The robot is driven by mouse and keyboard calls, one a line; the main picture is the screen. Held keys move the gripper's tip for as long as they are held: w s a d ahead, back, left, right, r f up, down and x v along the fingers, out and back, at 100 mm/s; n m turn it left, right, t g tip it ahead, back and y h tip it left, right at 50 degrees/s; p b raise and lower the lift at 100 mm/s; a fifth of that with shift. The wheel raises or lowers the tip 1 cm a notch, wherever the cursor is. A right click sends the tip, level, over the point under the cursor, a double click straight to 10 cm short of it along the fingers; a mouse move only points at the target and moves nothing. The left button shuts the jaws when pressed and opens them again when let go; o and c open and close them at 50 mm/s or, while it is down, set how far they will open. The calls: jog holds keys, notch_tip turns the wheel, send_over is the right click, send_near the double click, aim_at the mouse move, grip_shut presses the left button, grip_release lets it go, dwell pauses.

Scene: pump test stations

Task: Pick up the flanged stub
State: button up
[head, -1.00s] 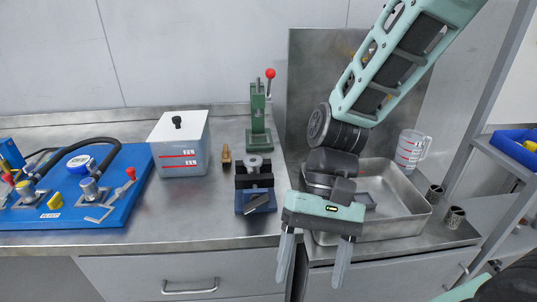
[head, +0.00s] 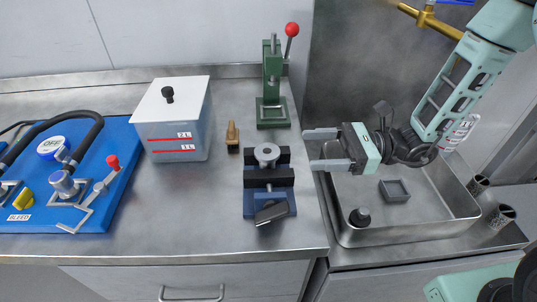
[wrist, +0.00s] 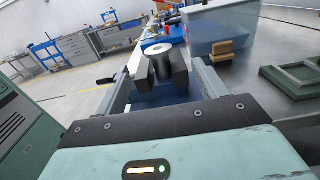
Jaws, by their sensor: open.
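The flanged stub (head: 267,153) is a short grey round piece with a hole in its top. It stands upright in the black jaws of a small blue vise (head: 283,205) on the steel bench. My gripper (head: 309,149) is open and empty, to the right of the stub and apart from it, with its fingers pointing left toward it. In the wrist view the stub (wrist: 163,56) shows ahead, between the two finger lines, with the dark vise jaws (wrist: 148,82) around its lower part.
A green press (head: 272,85) with a red knob stands behind the vise. A steel sink tray (head: 440,228) with a black knob-shaped piece (head: 360,217) lies right.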

aim_at(267, 151)
jog(key=a+p, duration=0.2)
jog(key=a, duration=0.8)
jog(key=shift+a, duration=0.4)
jog(key=c, duration=1.2)
jog(key=shift+r, duration=0.1)
jog(key=shift+c, duration=0.2)
